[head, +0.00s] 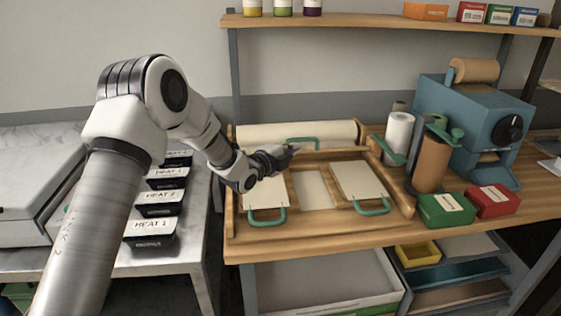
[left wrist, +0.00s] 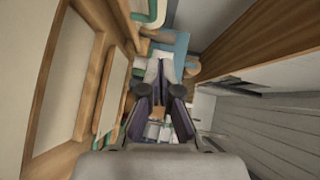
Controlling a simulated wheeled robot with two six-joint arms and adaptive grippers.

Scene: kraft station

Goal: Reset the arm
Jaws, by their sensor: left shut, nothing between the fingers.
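My left arm comes in from the left in the head view. Its gripper (head: 289,151) is shut and empty above the back part of the wooden tray (head: 318,228), beside a green handle there. In the left wrist view the gripper (left wrist: 159,88) shows its dark fingers in the middle. The tray holds cream panels, one at the left (head: 262,192) and one at the right (head: 360,181), with green handles (head: 268,219) at the front. The arm covers part of the left panel. My right gripper is not in view.
Black boxes with HEAT labels (head: 154,227) stand on the metal table at left. Paper rolls (head: 431,163), a blue machine (head: 481,115), a green box (head: 446,210) and a red box (head: 493,201) stand to the right. A shelf (head: 375,22) runs above.

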